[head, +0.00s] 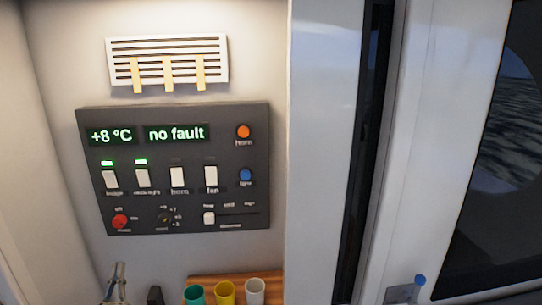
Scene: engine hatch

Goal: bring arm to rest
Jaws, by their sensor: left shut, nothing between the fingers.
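My left gripper (118,270) shows at the bottom left edge of the head view, below the control panel (190,215). Its fingers are together with nothing between them. It is apart from the panel. Most of the left arm is cut off by the lower edge of the picture. My right gripper is out of view.
The panel reads "+8 °C" and "no fault", with switches, buttons and a slider. A vent (168,46) with pale strips hangs above it. Teal (194,295), yellow (225,293) and white (255,291) cups stand below on a wooden surface. A dark window (505,190) is at right.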

